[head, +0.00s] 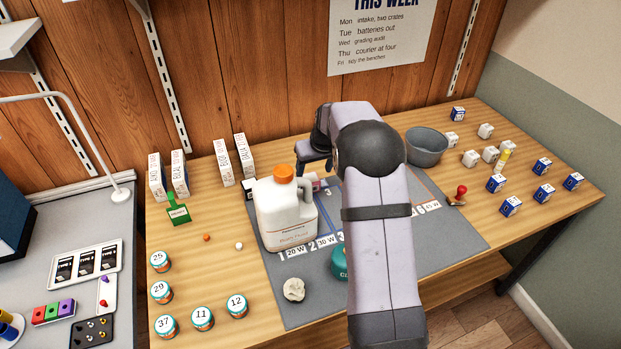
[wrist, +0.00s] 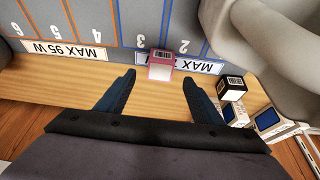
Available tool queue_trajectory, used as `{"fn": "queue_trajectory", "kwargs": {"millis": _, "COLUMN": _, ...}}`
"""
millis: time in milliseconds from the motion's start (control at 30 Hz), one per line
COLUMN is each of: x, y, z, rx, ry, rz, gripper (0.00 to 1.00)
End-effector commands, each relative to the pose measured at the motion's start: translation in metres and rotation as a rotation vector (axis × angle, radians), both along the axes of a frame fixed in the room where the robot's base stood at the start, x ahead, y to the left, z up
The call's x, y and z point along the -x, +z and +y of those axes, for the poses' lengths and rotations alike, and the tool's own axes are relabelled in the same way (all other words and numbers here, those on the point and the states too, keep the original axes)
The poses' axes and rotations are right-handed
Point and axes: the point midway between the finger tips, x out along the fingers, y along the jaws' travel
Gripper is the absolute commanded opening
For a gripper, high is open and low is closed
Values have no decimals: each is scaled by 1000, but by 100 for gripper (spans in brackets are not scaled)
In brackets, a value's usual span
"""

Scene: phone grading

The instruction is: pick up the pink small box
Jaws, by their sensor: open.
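In the head view my gripper (head: 316,160) is over the back of the mat, behind the white jug (head: 285,215). The jug and my arm hide much of that area there.
In the wrist view, a black box (wrist: 232,88) with a barcode sits right of the pink one, and the pale jug (wrist: 280,45) fills the upper right. In the head view, a grey bowl (head: 426,147) and several small boxes stand at the right; numbered tins (head: 203,318) stand front left.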

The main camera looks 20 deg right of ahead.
Motion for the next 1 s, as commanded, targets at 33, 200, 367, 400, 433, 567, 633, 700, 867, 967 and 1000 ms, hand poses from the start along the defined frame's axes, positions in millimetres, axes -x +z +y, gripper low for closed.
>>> {"fn": "queue_trajectory", "kwargs": {"millis": 33, "x": -1, "y": 0, "z": 0, "rx": 2, "ry": 4, "rz": -1, "gripper": 61}}
{"fn": "queue_trajectory", "kwargs": {"millis": 200, "x": -3, "y": -7, "z": 0, "rx": 1, "ry": 2, "rz": 0, "gripper": 61}}
{"fn": "queue_trajectory", "kwargs": {"millis": 367, "x": -7, "y": -18, "z": 0, "rx": 0, "ry": 1, "rz": 1, "gripper": 61}}
{"fn": "queue_trajectory", "kwargs": {"millis": 400, "x": -7, "y": -19, "z": 0, "rx": 0, "ry": 1, "rz": 1, "gripper": 61}}
{"fn": "queue_trajectory", "kwargs": {"millis": 433, "x": -8, "y": -20, "z": 0, "rx": 0, "ry": 1, "rz": 1, "gripper": 61}}
{"fn": "queue_trajectory", "kwargs": {"millis": 567, "x": -8, "y": -21, "z": 0, "rx": 0, "ry": 0, "rz": 1, "gripper": 61}}
{"fn": "queue_trajectory", "kwargs": {"millis": 633, "x": -9, "y": -24, "z": 0, "rx": 0, "ry": 0, "rz": 1, "gripper": 61}}
{"fn": "queue_trajectory", "kwargs": {"millis": 700, "x": -10, "y": -30, "z": 0, "rx": -1, "ry": 0, "rz": 3, "gripper": 61}}
{"fn": "queue_trajectory", "kwargs": {"millis": 867, "x": -15, "y": -47, "z": 1, "rx": -1, "ry": -1, "rz": 4, "gripper": 61}}
{"fn": "queue_trajectory", "kwargs": {"millis": 967, "x": -20, "y": -57, "z": 1, "rx": -1, "ry": -1, "rz": 1, "gripper": 61}}
{"fn": "queue_trajectory", "kwargs": {"millis": 1000, "x": -21, "y": -61, "z": 1, "rx": -1, "ry": -1, "rz": 1, "gripper": 61}}
